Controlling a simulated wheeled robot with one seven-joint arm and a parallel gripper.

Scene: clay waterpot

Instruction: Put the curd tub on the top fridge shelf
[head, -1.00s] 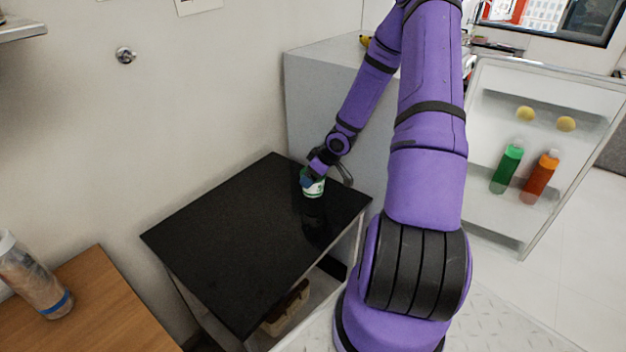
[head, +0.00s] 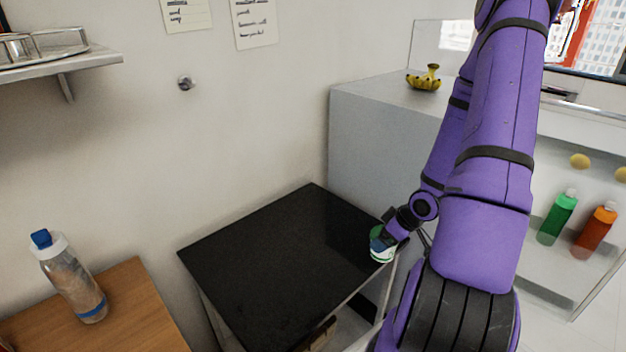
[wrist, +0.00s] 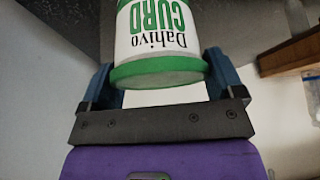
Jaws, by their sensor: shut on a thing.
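The curd tub (wrist: 155,40) is white with green bands and the word CURD, upside down in the wrist view. My gripper (wrist: 165,88) is shut on it, with a blue finger on each side. In the head view the curd tub (head: 381,252) is at the right end of the black counter, in my gripper (head: 387,240). I cannot tell from this view how far it is above the counter. The open fridge door (head: 560,205) shows at the right. The top fridge shelf is not in view.
The black counter top (head: 280,260) is otherwise bare. The door holds a green bottle (head: 557,217) and an orange bottle (head: 594,231). A clear bottle (head: 72,280) stands on a wooden table (head: 135,310).

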